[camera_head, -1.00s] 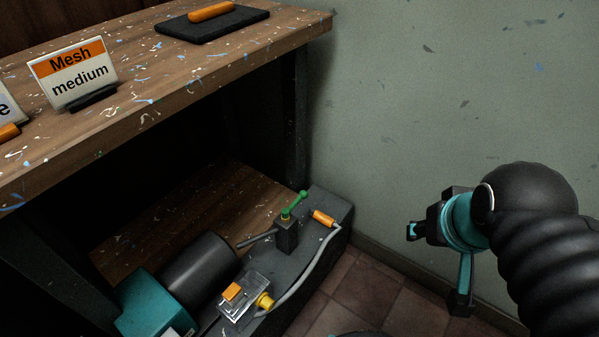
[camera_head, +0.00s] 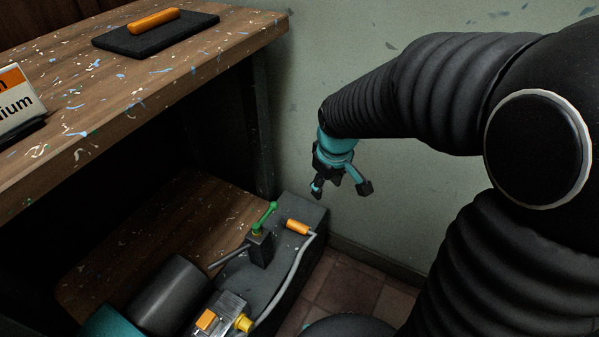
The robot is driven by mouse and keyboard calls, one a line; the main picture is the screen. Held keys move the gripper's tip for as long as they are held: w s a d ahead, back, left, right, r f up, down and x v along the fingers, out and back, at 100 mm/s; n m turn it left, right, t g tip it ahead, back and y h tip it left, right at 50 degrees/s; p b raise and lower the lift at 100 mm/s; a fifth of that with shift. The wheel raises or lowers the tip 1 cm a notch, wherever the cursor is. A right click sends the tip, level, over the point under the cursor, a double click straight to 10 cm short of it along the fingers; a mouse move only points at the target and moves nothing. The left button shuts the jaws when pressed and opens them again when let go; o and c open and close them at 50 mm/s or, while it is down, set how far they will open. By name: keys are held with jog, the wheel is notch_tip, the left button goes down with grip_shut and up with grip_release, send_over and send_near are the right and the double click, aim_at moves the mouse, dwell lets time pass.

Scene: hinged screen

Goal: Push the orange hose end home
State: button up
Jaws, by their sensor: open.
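The orange hose end (camera_head: 298,227) lies on the dark plinth (camera_head: 313,212) under the bench, at the end of a grey hose (camera_head: 293,268). The hose runs forward along the plinth's right edge to a yellow fitting (camera_head: 243,323). A dark valve block (camera_head: 261,250) with a green lever (camera_head: 266,217) stands just left of the hose end. I cannot tell whether the hose end touches the block; a gap seems to show between them. My gripper (camera_head: 340,190) is open and empty, above and to the right of the hose end, its fingers pointing down.
The bench top (camera_head: 190,72) overhangs the plinth at left and carries a black pad (camera_head: 110,43) with an orange bar and a sign (camera_head: 15,100). A dark cylinder (camera_head: 170,295) and a clear box with an orange switch (camera_head: 207,320) sit in front. The wall (camera_head: 400,220) stands behind my gripper.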

aim_at(303, 226)
jog(key=w+a+f+n, duration=0.1)
jog(key=f, duration=0.4)
jog(key=w+a+f+n+g, duration=0.1)
jog(key=w+a+f, duration=0.1)
jog(key=f, duration=0.4)
jog(key=w+a+f+n+g, duration=0.1)
jog(key=w+a+f+n, duration=0.1)
jog(key=f, duration=0.3)
jog(key=shift+w+f, duration=0.2)
jog(key=shift+f, duration=0.05)
notch_tip(303, 226, down, 8)
jog(key=b, duration=0.5)
grip_shut()
jog(key=shift+r+p, duration=1.65)
jog(key=shift+r, duration=0.95)
jog(key=shift+d, duration=0.1)
